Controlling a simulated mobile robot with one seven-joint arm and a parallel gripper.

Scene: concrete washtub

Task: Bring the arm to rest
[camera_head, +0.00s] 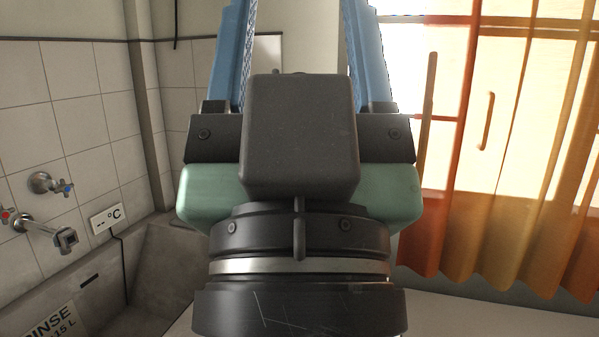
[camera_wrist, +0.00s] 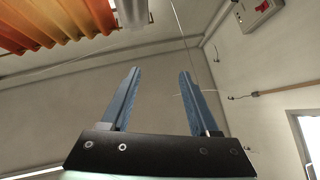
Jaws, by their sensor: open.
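My gripper (camera_wrist: 160,80) shows in the wrist view with its two blue fingers spread apart and nothing between them. In the head view my gripper (camera_head: 306,50) is raised close in front of the camera and fills the middle of the picture. Its blue fingers point up and their tips are cut off by the top edge. The gripper body hides much of the wall and whatever lies behind it. The wrist view looks up at the bare wall and ceiling, and the fingers touch nothing there.
A concrete washtub (camera_head: 165,262) stands at the lower left, with a tap (camera_head: 45,232) on the tiled wall above it. An orange curtain (camera_head: 510,150) covers the window at right. A pale surface (camera_head: 480,318) lies at the lower right.

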